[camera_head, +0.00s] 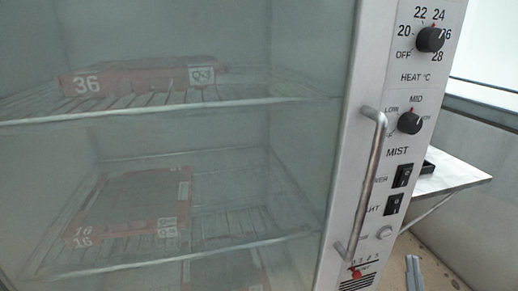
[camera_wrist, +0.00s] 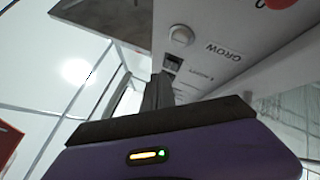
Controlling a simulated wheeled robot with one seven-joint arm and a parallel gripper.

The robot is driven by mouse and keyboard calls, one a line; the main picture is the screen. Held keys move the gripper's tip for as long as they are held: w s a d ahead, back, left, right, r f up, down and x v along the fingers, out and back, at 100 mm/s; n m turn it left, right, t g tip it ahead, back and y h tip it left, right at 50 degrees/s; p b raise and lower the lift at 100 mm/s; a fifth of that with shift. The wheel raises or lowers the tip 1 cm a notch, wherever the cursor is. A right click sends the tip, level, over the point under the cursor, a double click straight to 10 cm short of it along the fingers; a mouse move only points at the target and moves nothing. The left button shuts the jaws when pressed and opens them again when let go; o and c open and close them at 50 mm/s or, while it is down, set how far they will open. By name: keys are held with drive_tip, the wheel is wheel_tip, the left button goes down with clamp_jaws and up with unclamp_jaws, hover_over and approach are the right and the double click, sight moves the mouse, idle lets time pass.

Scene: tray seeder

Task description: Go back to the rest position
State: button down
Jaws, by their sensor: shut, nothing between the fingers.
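My gripper (camera_wrist: 158,92) shows in the wrist view with its dark grey fingers together and nothing between them. The fingers point towards the light control panel (camera_wrist: 228,52) of a cabinet, close to a dark rocker switch (camera_wrist: 172,62) and below a pale round button (camera_wrist: 181,36). I cannot tell the exact gap between the fingertips and the panel. In the head view, a narrow grey shape (camera_head: 415,272) stands at the bottom right, beside the panel; I cannot tell if it is my gripper.
The glass door (camera_head: 190,130) is shut, with a handle (camera_head: 366,185) on its right edge. Seed trays marked 36 (camera_head: 135,80) and 16 (camera_head: 130,205) lie on wire shelves inside. The panel carries a heat knob (camera_head: 430,39) and a mist knob (camera_head: 410,122). A side table (camera_head: 455,175) stands right.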

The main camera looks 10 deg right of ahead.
drive_tip(key=s+a+f+g+y, duration=0.2)
drive_tip(key=s+a+g+y, duration=0.25)
drive_tip(key=s+a, duration=0.85)
drive_tip(key=s+a+f+g+y, duration=0.25)
drive_tip(key=s+a+g, duration=0.5)
drive_tip(key=s, duration=0.95)
wheel_tip(320, 180, up, 20)
drive_tip(key=a+t+p, duration=0.1)
drive_tip(key=p, duration=1.8)
drive_tip(key=shift+w+a+f+m, duration=0.15)
drive_tip(key=shift+w+a+m, duration=0.15)
drive_tip(key=shift+a, duration=0.1)
drive_tip(key=shift+f, duration=0.1)
